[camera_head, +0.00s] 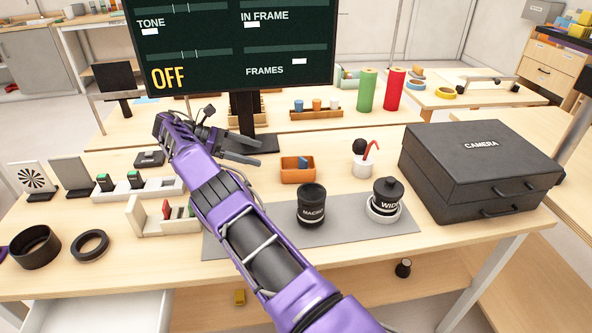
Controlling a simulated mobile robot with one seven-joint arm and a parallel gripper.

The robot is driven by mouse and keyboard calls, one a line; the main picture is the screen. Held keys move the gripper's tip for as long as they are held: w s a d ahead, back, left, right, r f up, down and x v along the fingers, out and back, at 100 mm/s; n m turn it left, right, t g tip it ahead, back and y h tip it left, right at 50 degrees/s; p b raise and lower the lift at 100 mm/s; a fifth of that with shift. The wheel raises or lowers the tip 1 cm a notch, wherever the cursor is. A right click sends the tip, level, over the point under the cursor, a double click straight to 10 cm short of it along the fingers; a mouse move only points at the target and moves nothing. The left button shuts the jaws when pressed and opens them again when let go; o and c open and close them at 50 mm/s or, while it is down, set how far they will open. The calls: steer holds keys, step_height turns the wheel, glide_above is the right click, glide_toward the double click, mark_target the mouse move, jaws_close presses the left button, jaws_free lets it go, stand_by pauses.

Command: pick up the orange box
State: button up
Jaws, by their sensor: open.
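The orange box (297,175) is a small open-topped container on the table, behind the grey mat. A small blue piece and a dark piece stick up inside it. My gripper (254,151) is at the end of my purple arm, left of the orange box and in front of the monitor stand. Its two dark fingers point right toward the box and are spread apart with nothing between them. The fingers look apart from the box; their exact height above the table is hard to tell.
A black lens (311,206) stands in front of the box on the grey mat (350,231). A white cup (363,166) with a red stick is to the right, near a large black camera case (478,170). The monitor (236,42) rises behind. My arm hides part of the table.

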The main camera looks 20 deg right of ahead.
mark_target(303, 165)
steer(key=shift+s+d+p, duration=0.1)
steer(key=shift+d+p, duration=0.25)
steer(key=shift+d, duration=0.3)
steer(key=shift+s+d+f, duration=0.25)
steer(key=shift+d+f, duration=0.05)
steer(key=shift+d, duration=0.05)
steer(key=x, duration=1.4)
steer(key=shift+s+d+f, duration=0.1)
steer(key=shift+d, duration=0.2)
steer(key=c, duration=1.1)
